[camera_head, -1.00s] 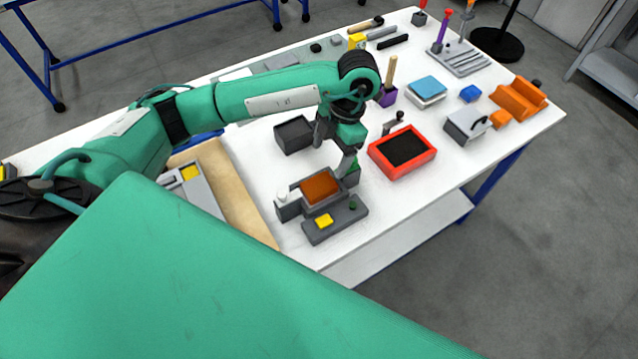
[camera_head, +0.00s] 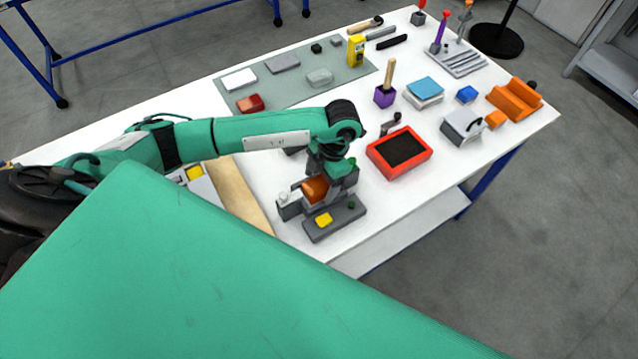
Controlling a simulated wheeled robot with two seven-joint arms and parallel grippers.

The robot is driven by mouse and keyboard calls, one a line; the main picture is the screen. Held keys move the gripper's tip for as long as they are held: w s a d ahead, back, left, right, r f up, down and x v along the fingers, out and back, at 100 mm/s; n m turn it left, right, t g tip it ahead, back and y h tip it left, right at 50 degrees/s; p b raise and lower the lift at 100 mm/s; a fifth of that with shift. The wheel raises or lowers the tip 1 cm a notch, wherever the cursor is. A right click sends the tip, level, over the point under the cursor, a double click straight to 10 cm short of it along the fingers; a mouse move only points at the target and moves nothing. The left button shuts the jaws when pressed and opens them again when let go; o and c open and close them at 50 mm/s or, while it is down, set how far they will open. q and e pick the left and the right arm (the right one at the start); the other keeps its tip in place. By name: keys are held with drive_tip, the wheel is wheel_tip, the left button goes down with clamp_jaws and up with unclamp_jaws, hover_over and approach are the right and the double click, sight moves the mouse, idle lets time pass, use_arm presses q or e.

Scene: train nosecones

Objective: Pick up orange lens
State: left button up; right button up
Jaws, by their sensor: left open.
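The orange lens (camera_head: 313,190) is an orange-brown piece lying in the grey fixture (camera_head: 289,207) near the table's front edge. My left gripper (camera_head: 322,182) points down over the fixture, right at the lens, and covers part of it. It is open. Its fingertips are mostly hidden by the wrist, so I cannot tell whether they touch the lens. My right gripper is out of view.
A grey block with a yellow button (camera_head: 323,220) stands in front of the fixture. A red-orange tray (camera_head: 399,152) with a dark inside lies to the right. A grey-green mat (camera_head: 300,92) holds several small pieces behind my arm. White table is free between tray and front edge.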

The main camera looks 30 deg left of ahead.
use_arm(q)
drive_tip(key=c, duration=1.2)
drive_tip(key=shift+o, duration=0.2)
drive_tip(key=shift+r, duration=0.1)
drive_tip(key=shift+r, duration=0.55)
drive_tip(key=b+v, duration=0.1)
drive_tip(key=v, duration=0.3)
drive_tip(key=s+b+v, duration=0.1)
drive_tip(key=v, duration=0.1)
drive_tip(key=shift+a+r+b, duration=0.3)
drive_tip(key=shift+a+b, duration=0.05)
wheel_tip(320, 180, up, 12)
hover_over(321, 183)
drive_tip(key=shift+s+r+b, duration=0.1)
drive_tip(key=shift+r+b, duration=0.05)
drive_tip(key=shift+b, duration=0.25)
